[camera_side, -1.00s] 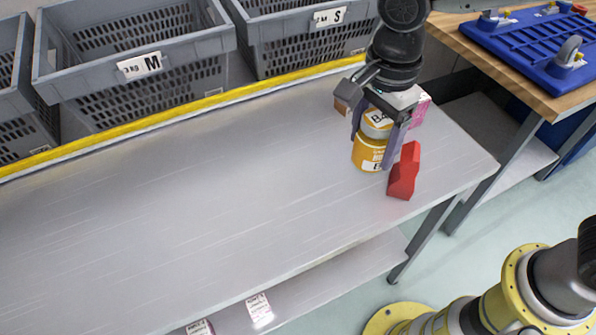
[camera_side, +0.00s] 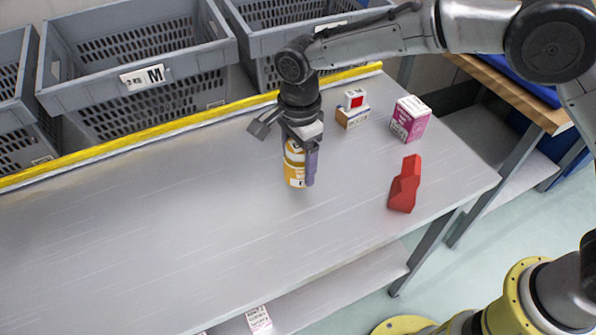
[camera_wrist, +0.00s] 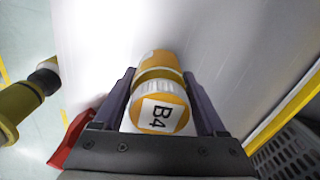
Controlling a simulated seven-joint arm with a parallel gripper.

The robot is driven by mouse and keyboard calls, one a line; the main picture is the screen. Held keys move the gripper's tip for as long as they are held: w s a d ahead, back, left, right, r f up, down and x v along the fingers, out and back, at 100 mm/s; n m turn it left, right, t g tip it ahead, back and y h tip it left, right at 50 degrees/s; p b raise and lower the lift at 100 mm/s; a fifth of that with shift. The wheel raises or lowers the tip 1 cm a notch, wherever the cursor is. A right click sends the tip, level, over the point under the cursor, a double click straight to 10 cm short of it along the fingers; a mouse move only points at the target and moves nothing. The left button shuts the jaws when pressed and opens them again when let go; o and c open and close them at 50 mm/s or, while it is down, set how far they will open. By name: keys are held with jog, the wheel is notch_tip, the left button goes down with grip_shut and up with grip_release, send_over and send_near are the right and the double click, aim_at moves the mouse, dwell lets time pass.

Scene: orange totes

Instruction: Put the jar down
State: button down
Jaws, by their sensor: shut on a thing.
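The jar is yellow-orange with a white lid, and it shows upright in the side view (camera_side: 293,169). The gripper also shows in the wrist view (camera_wrist: 160,103). The jar is over the middle-right part of the grey table (camera_side: 180,220). I cannot tell whether its base touches the tabletop. The gripper hides part of the jar in the side view.
A red angular object (camera_side: 404,186) stands near the right edge. A pink-and-white box (camera_side: 410,119) and a small brown box (camera_side: 352,117) with a white-and-red item on it stand at the back right. Grey crates (camera_side: 140,60) line the back beyond a yellow edge. The table's left is clear.

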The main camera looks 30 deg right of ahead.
aim_at(298, 174)
jog(key=shift+w+f, duration=0.1)
jog(key=shift+f, duration=1.55)
jog(key=shift+f, duration=0.2)
grip_release()
notch_tip(298, 174, up, 12)
jog(key=shift+f, duration=0.15)
jog(key=shift+r, duration=0.35)
